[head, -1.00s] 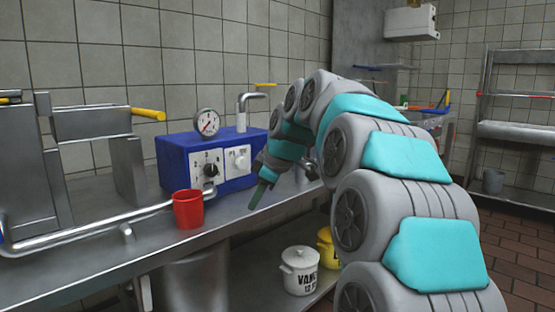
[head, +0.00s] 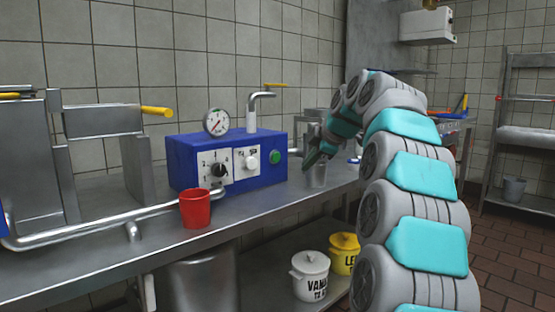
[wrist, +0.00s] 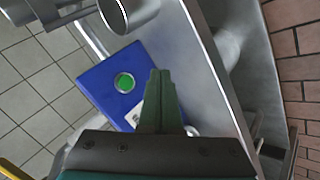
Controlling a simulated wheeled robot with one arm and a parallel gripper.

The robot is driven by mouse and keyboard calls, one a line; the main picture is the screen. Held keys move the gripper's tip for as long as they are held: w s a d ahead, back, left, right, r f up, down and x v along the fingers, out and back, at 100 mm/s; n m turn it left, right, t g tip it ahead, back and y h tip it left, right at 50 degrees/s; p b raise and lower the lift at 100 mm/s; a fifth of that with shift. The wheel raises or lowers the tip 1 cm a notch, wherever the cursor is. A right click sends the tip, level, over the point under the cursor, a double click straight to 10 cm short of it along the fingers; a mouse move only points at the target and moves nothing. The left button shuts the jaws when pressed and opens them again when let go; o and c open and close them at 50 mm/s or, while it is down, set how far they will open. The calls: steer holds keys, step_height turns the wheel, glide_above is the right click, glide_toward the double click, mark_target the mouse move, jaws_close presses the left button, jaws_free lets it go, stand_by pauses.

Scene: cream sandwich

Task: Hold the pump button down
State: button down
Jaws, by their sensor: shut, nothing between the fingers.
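The pump is a blue box (head: 184,168) on the steel counter, with a round green button (head: 275,157) at the right of its front. The green button also shows in the wrist view (wrist: 125,83), on the blue box face (wrist: 98,78). My gripper (head: 307,166) is shut and empty, to the right of the green button and apart from it in the head view. In the wrist view the closed fingertips (wrist: 160,73) are to the right of the button, and the button is uncovered.
A red cup (head: 195,211) stands on the counter (head: 255,210) in front of the box. A gauge (head: 216,122) and a bent pipe (head: 252,113) rise from the box top. A steel container (head: 318,177) stands behind my gripper. White (head: 310,277) and yellow (head: 344,257) pots sit on the lower shelf.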

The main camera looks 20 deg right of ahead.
mark_target(276, 157)
steer(key=w+a+p, duration=0.3)
steer(key=w+p, duration=0.1)
steer(key=w, duration=0.4)
steer(key=shift+w, duration=0.15)
steer(key=shift+w+a, duration=0.1)
steer(key=shift+w, duration=0.05)
stand_by(2.0)
steer(key=shift+w+a+p, duration=0.1)
steer(key=shift+w+p, duration=0.15)
steer(key=shift+p, duration=0.05)
